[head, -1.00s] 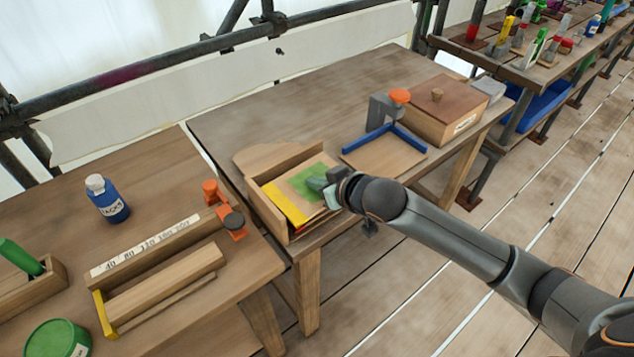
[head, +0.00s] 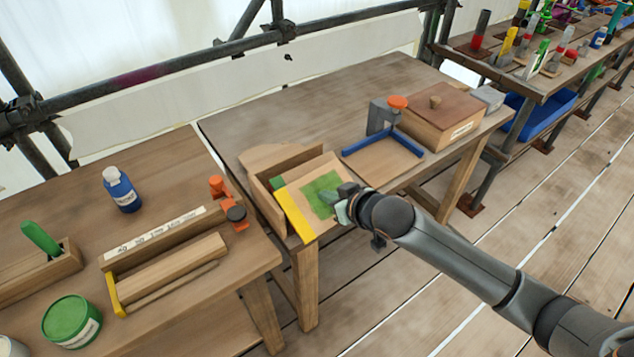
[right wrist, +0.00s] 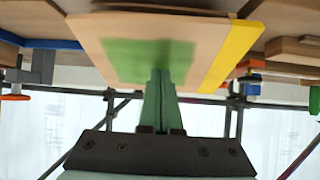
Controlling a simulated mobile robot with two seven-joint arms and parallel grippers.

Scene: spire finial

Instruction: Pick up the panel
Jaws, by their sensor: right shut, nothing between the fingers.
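The panel (head: 318,190) is a thin light-wood board with a green patch and a yellow strip along one edge. In the head view it is tilted and juts over the front of an open wooden box (head: 262,199). My right gripper (head: 336,203) is at its right edge. In the right wrist view the panel (right wrist: 140,58) lies just beyond the fingers (right wrist: 160,80), which are shut together and overlap its near edge and green patch. Nothing shows between the fingers; whether they touch the panel is unclear. My left gripper is not in view.
Right of the box are a blue-edged corner fixture (head: 385,148), a grey bracket with an orange knob (head: 396,103) and a lidded wooden box (head: 440,115). The left bench holds a blue bottle (head: 122,192) and a green tin (head: 70,322). A gap separates the benches.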

